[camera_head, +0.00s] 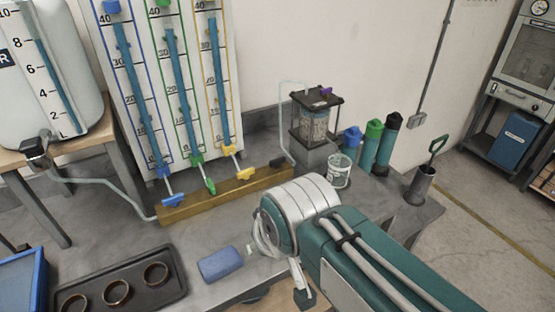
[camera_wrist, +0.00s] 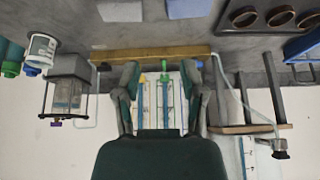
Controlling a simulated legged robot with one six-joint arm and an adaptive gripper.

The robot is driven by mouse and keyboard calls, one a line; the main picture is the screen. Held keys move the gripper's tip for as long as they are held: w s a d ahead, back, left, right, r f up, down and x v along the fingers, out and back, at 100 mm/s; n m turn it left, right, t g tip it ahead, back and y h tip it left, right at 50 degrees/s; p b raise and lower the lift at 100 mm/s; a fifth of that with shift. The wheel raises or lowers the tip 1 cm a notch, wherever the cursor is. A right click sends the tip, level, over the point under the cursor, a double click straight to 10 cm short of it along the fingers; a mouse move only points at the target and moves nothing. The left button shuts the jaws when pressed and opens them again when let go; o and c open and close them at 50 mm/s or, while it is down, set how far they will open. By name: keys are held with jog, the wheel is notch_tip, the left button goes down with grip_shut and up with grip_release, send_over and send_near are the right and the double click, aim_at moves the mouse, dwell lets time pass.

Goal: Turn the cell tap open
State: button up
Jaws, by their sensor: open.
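The clear cell (camera_head: 314,122) stands on a grey block at the back of the bench. A small purple part (camera_head: 326,91) sits on its dark lid. A thin tube runs from the cell to a dark tap (camera_head: 279,162) at the right end of the wooden manifold (camera_head: 215,198). I cannot tell which of these two is the cell tap. In the wrist view, upside down, the cell (camera_wrist: 66,93) and purple part (camera_wrist: 55,122) are left of my gripper (camera_wrist: 160,78). My gripper is open and empty, its fingers apart in front of the gauge board. The head view does not show the fingertips clearly.
Blue (camera_head: 173,200), green (camera_head: 209,187) and yellow (camera_head: 238,172) taps line the manifold under three gauge tubes. A white cup (camera_head: 339,171) and several bottles (camera_head: 371,146) stand right of the cell.

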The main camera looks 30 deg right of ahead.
jog(key=w+d+r+m+g, duration=0.1)
jog(key=w+d+r+m, duration=0.3)
jog(key=w, duration=0.5)
jog(key=m+g, duration=0.5)
jog(key=m, duration=0.9)
send_over(279, 158)
notch_tip(279, 158, down, 8)
jog(key=f, duration=0.1)
notch_tip(279, 158, down, 10)
jog(key=shift+r, duration=0.1)
grip_shut()
